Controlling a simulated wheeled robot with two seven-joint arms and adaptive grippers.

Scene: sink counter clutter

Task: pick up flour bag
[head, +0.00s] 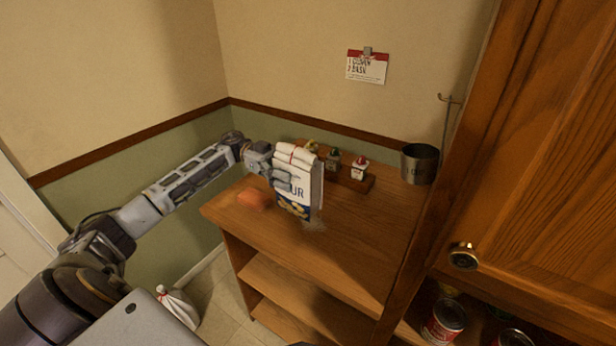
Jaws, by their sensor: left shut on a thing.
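The flour bag (298,194) is white with blue lettering, a blue lower band with a yellow pattern and a folded top with red marks. It stands upright, or nearly so, over the wooden counter (343,263). My left gripper (284,177) reaches in from the left and is shut on the bag's upper left part. The bag hides some of the fingers. I cannot tell whether the bag's bottom touches the counter. My right gripper is not in view.
Small jars (359,168) on a wooden rack and a metal canister (419,164) stand behind. A wooden cabinet (540,160) closes off the right. The counter's front is clear.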

